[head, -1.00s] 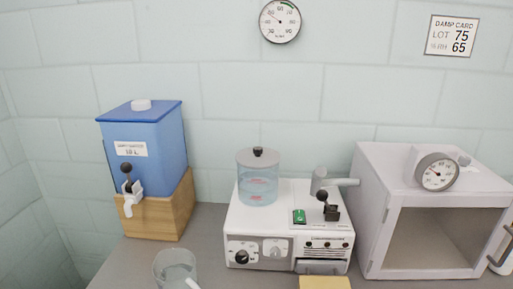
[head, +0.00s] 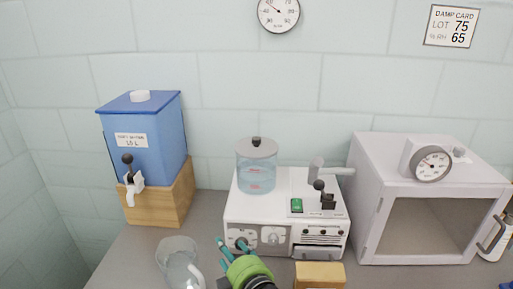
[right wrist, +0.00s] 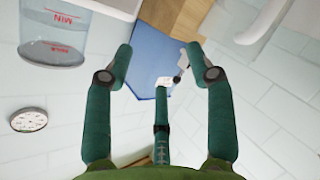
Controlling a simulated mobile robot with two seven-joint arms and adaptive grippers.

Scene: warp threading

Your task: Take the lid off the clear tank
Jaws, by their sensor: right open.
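The clear tank (head: 257,176) stands upright on the left part of the white machine, with bluish liquid inside. Its grey lid (head: 262,149) sits on top and has a black knob (head: 256,141). My right gripper (head: 231,243) is at the bottom of the head view, in front of the machine's left dial and below the tank, apart from the lid. A clear vessel with a MIN mark (right wrist: 60,40) shows at upper left there. My left gripper is out of view.
A blue dispenser (head: 145,135) on a wooden stand is at left. A clear jug (head: 178,262) stands in front, left of my gripper. The machine's lever (head: 320,190) and grey spout (head: 325,170) are right of the tank. A pale cabinet (head: 365,200) stands further right.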

